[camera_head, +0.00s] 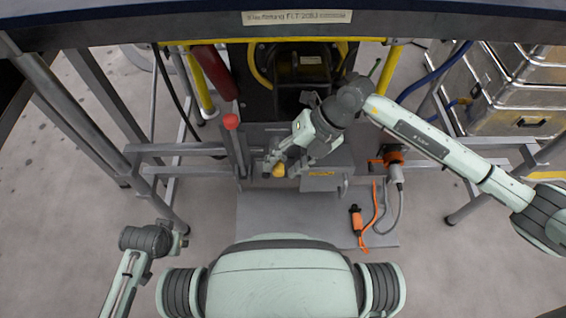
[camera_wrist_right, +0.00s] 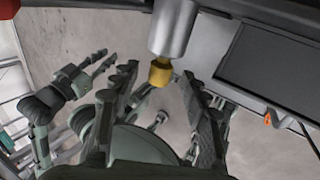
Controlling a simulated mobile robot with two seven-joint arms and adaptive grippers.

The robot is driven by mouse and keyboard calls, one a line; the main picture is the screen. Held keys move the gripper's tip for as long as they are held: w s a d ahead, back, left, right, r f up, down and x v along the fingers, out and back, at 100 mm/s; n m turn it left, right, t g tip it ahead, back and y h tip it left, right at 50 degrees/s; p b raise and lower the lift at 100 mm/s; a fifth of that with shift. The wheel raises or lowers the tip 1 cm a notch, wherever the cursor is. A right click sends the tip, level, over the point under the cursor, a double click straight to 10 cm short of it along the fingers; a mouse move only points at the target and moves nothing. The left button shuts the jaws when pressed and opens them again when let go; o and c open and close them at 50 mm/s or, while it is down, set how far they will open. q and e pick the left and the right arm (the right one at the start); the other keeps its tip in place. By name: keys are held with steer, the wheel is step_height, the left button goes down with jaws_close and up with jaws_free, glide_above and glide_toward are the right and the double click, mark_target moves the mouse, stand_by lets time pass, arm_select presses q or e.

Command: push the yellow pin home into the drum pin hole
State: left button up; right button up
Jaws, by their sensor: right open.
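In the head view the pin (camera_head: 279,170) is a small yellow spot at my right gripper (camera_head: 273,165). My right gripper (camera_wrist_right: 162,82) is open, with one finger on each side of the pin; contact is unclear. The dark drum (camera_head: 301,66) is behind, under the bench. My left gripper (camera_head: 180,241) is low at the left, away from the pin; its jaws are unclear.
A red-knobbed lever (camera_head: 232,122) stands just left of my right gripper. An orange plug with a grey cable (camera_head: 394,165) and an orange-handled item (camera_head: 356,220) are to the right. The bench edge (camera_head: 200,25) overhangs. Metal cases (camera_head: 510,85) stand at the right.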

steer(key=v, duration=0.7)
stand_by(0.5)
